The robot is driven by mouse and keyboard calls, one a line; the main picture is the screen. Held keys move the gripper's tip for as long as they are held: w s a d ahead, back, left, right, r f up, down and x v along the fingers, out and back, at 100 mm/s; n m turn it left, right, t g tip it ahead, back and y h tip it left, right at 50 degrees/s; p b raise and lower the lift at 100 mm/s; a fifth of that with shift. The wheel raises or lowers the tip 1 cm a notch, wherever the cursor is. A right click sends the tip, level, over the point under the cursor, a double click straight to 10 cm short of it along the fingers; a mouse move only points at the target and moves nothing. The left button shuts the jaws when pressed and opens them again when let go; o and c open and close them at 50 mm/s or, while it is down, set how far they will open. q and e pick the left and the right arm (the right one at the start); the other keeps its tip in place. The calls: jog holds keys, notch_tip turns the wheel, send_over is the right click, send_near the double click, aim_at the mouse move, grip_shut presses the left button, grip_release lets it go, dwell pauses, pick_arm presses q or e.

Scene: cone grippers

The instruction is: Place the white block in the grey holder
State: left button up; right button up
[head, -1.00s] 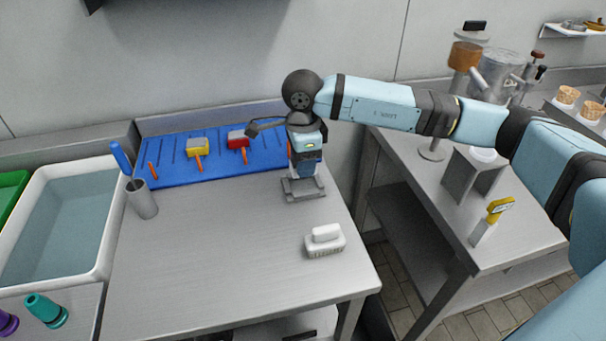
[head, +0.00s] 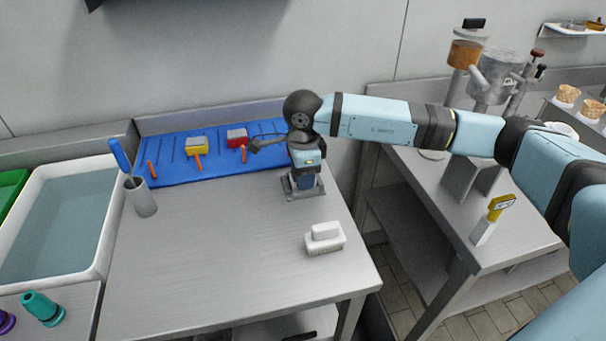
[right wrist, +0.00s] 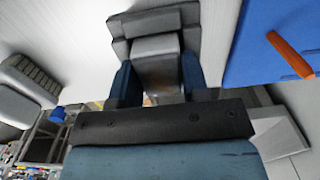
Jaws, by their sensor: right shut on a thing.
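My right gripper (head: 305,181) points down at the grey holder (head: 304,194) near the table's right side. In the right wrist view, its two blue fingers (right wrist: 157,80) are shut on a pale block (right wrist: 155,46), which looks light grey-white there. The dark grey holder (right wrist: 190,16) surrounds the block's far end and sides in that view. The block is hidden by the gripper in the head view. I cannot tell whether it is fully seated in the holder. My left gripper is not in view.
A white brush-like piece (head: 325,238) lies in front of the holder. A blue mat (head: 170,178) with a yellow and a red hammer is behind and left. A grey cup (head: 145,203) holds a blue-handled tool. The table's middle is clear.

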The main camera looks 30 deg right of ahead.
jog(key=o, duration=0.8)
jog(key=shift+s+a+f, duration=0.1)
jog(key=shift+s+f, duration=0.15)
jog(key=shift+f, duration=0.35)
jog(key=shift+o, duration=0.8)
jog(key=shift+f, duration=0.1)
notch_tip(320, 180, up, 14)
jog(key=p, duration=0.1)
jog(key=shift+w+f+p, duration=0.15)
jog(key=shift+w+p, duration=0.1)
jog(key=shift+p, duration=0.1)
jog(key=shift+f, duration=0.1)
